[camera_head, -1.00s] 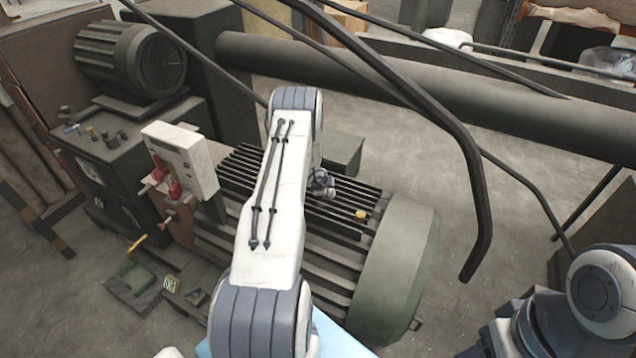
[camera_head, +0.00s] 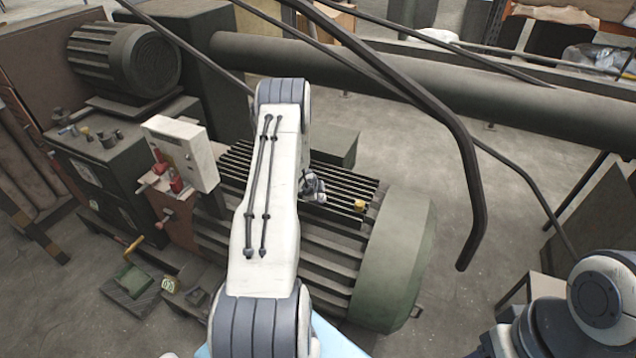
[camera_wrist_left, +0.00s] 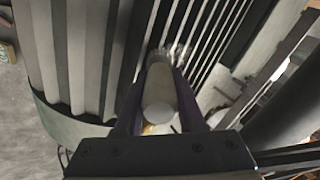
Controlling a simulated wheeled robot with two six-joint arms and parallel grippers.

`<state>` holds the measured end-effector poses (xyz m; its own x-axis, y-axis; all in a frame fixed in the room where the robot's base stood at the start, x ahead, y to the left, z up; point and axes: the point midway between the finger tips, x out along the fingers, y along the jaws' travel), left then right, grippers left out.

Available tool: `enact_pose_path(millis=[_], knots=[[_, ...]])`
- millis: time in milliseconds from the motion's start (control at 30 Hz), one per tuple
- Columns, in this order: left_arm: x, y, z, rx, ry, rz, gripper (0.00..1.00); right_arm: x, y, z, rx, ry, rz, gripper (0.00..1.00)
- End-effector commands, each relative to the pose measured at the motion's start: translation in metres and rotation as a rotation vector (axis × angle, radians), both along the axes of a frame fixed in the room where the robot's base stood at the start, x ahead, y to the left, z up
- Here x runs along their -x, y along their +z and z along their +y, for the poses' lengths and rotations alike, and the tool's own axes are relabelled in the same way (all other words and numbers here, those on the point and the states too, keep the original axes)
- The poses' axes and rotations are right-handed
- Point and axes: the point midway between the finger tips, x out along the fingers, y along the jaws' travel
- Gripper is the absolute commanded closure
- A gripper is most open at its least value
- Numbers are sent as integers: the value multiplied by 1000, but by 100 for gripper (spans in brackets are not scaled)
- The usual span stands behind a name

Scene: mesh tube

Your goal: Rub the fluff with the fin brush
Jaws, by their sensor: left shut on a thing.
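My left gripper (camera_head: 312,188) is over the finned top of the big green motor (camera_head: 395,265), partly hidden behind my own arm in the head view. In the left wrist view, its two dark fingers (camera_wrist_left: 160,100) are shut on a pale, rounded handle, which I take for the fin brush (camera_wrist_left: 158,85). The brush's far end points at the fins. Whitish wisps show at that end; I cannot tell whether they are bristles or the fluff, or whether the brush touches the fins. My right gripper is not in view.
A small yellow piece (camera_head: 359,206) stands on the fins close to the gripper. A white box with red parts (camera_head: 182,153) stands at the motor's left. A bent dark bar (camera_head: 462,150) hangs to the right, before a thick pipe (camera_head: 400,85).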

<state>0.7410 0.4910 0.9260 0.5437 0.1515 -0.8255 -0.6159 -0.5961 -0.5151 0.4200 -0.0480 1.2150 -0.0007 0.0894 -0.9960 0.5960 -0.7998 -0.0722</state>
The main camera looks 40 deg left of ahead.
Motion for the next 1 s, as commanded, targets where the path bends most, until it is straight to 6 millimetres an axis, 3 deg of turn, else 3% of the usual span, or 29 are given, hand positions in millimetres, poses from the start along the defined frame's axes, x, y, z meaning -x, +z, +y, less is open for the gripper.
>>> enact_pose_path(millis=[67,700,1000], knots=[[-2,18,0,-3,-2,-5,100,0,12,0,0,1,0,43],[-3,73,-2,-2,-5,-1,100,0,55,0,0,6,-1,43],[-3,77,-2,-2,-5,-1,100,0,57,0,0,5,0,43]])
